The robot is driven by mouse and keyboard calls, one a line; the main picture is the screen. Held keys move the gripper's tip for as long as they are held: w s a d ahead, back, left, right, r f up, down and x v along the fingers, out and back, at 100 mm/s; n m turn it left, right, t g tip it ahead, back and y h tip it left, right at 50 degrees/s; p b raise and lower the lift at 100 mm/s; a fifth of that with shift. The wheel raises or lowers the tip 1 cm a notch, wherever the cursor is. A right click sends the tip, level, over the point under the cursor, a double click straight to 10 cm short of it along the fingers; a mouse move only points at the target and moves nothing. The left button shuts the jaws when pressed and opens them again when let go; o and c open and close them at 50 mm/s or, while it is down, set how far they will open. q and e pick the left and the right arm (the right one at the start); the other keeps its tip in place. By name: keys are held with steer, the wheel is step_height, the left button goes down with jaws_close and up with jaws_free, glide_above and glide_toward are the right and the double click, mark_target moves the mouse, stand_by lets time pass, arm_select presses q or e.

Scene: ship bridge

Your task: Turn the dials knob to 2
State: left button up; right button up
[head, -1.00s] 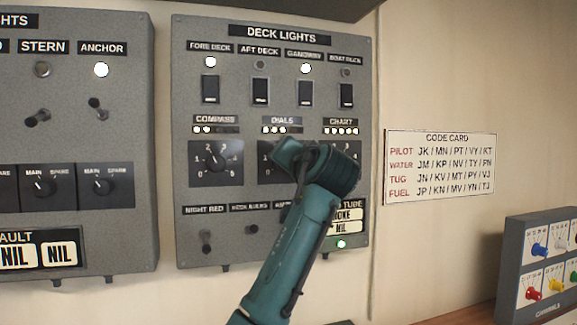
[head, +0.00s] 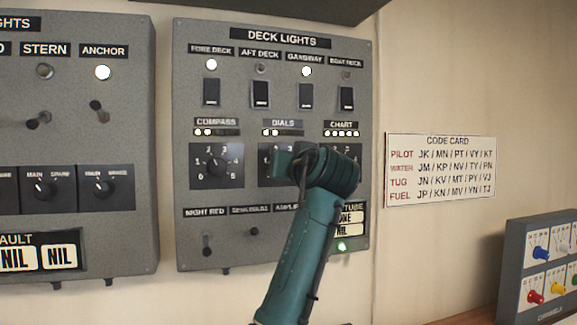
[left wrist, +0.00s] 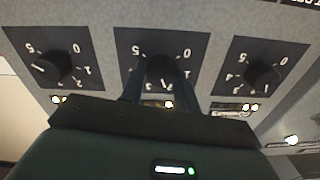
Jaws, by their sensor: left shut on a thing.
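The dials knob (left wrist: 160,68) is the middle of three rotary knobs in the left wrist view, which shows the panel upside down. Both fingers of my left gripper (left wrist: 161,80) close on its sides. Its pointer seems to lie near 2 and 3, but the fingers partly cover the scale. In the head view my left gripper (head: 308,168) hides the knob and most of its black scale plate (head: 266,168). The dials lamp row (head: 283,132) above it appears to have two lamps lit. My right gripper is not in view.
The compass knob (head: 217,163) is on the left, with two lamps lit. The chart knob (left wrist: 263,76) is on the other side, mostly hidden in the head view. Deck light switches (head: 260,95) are above, small toggles (head: 207,245) below. A code card (head: 440,168) hangs right.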

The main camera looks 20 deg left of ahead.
arm_select(q)
steer(key=shift+f, duration=0.15)
steer(key=o, duration=1)
steer(key=shift+c, duration=0.2)
steer(key=shift+s, duration=0.1)
steer(key=b+v, duration=0.3)
steer(key=v, duration=1)
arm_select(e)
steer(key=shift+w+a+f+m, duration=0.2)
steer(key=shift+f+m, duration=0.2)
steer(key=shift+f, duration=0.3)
arm_select(q)
steer(key=shift+d, duration=0.1)
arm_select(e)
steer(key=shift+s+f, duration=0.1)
